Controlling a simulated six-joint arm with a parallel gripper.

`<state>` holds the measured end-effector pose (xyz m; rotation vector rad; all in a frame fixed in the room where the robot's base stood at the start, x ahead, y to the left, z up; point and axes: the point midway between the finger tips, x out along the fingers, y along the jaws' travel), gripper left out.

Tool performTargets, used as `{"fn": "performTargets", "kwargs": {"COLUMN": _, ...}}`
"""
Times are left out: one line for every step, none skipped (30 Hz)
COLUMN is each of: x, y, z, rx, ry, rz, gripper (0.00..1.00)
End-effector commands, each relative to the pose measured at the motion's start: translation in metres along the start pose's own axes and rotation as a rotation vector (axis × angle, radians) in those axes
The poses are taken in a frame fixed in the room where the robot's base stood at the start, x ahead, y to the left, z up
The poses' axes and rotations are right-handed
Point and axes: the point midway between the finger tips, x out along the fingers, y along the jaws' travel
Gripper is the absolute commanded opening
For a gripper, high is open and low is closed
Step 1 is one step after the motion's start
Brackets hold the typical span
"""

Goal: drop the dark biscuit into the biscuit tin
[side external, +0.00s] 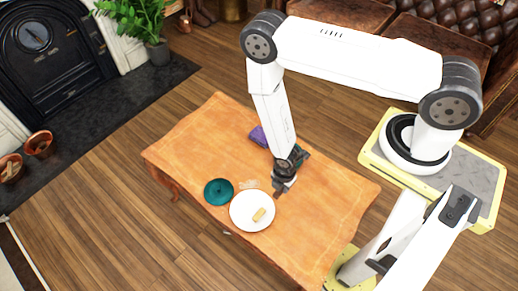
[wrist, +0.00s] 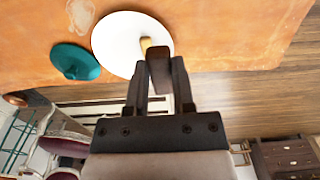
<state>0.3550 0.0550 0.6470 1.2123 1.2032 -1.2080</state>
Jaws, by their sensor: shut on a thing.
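My gripper (wrist: 155,80) is shut on the dark biscuit (wrist: 159,70), a dark brown bar gripped between the fingertips. In the side external view my gripper (side external: 280,188) hangs over the table, just right of and behind the white plate (side external: 240,222). The plate also shows in the wrist view (wrist: 112,50), with a pale biscuit (side external: 259,215) on it. A round teal piece with a central knob (side external: 218,192) lies left of the plate; it looks like a lid. I cannot clearly make out the biscuit tin. A purple object (side external: 258,136) is partly hidden behind my arm.
The orange-brown wooden table (side external: 190,140) has free room at its left and right ends. A pale, faint shape (side external: 249,184) lies behind the plate. The fireplace (side external: 40,45) and clay pots (side external: 40,143) stand well clear on the left.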

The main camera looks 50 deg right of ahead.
Motion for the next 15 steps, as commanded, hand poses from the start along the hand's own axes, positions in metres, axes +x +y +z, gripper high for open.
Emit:
{"fn": "performTargets", "kwargs": {"x": -0.001, "y": 0.009, "z": 0.008, "rx": 0.008, "ry": 0.0, "rz": 0.002, "gripper": 0.0}}
{"fn": "performTargets", "kwargs": {"x": -0.002, "y": 0.013, "z": 0.012, "rx": 0.008, "ry": 0.0, "rz": 0.002, "gripper": 0.0}}
{"fn": "performTargets", "kwargs": {"x": -0.002, "y": 0.019, "z": 0.018, "rx": 0.008, "ry": 0.0, "rz": 0.004, "gripper": 0.0}}
{"fn": "performTargets", "kwargs": {"x": -0.003, "y": 0.024, "z": 0.023, "rx": 0.009, "ry": 0.0, "rz": 0.003, "gripper": 0.0}}
{"fn": "performTargets", "kwargs": {"x": -0.004, "y": 0.028, "z": 0.028, "rx": 0.008, "ry": 0.0, "rz": 0.003, "gripper": 0.0}}
{"fn": "performTargets", "kwargs": {"x": -0.005, "y": 0.033, "z": 0.035, "rx": 0.008, "ry": -0.001, "rz": 0.002, "gripper": 0.0}}
{"fn": "performTargets", "kwargs": {"x": -0.005, "y": 0.037, "z": 0.04, "rx": 0.008, "ry": -0.001, "rz": 0.002, "gripper": 0.0}}
{"fn": "performTargets", "kwargs": {"x": -0.006, "y": 0.041, "z": 0.045, "rx": 0.009, "ry": -0.001, "rz": 0.003, "gripper": 0.0}}
{"fn": "performTargets", "kwargs": {"x": -0.007, "y": 0.045, "z": 0.053, "rx": 0.008, "ry": -0.001, "rz": 0.002, "gripper": 0.0}}
{"fn": "performTargets", "kwargs": {"x": -0.008, "y": 0.049, "z": 0.059, "rx": 0.008, "ry": -0.001, "rz": 0.002, "gripper": 0.0}}
{"fn": "performTargets", "kwargs": {"x": -0.009, "y": 0.053, "z": 0.065, "rx": 0.009, "ry": -0.001, "rz": 0.003, "gripper": 0.0}}
{"fn": "performTargets", "kwargs": {"x": -0.01, "y": 0.057, "z": 0.073, "rx": 0.009, "ry": -0.001, "rz": 0.002, "gripper": 0.0}}
{"fn": "performTargets", "kwargs": {"x": -0.011, "y": 0.06, "z": 0.079, "rx": 0.008, "ry": -0.001, "rz": 0.002, "gripper": 0.0}}
{"fn": "performTargets", "kwargs": {"x": -0.012, "y": 0.063, "z": 0.085, "rx": 0.008, "ry": -0.001, "rz": 0.002, "gripper": 0.0}}
{"fn": "performTargets", "kwargs": {"x": -0.014, "y": 0.067, "z": 0.094, "rx": 0.009, "ry": -0.001, "rz": 0.001, "gripper": 0.0}}
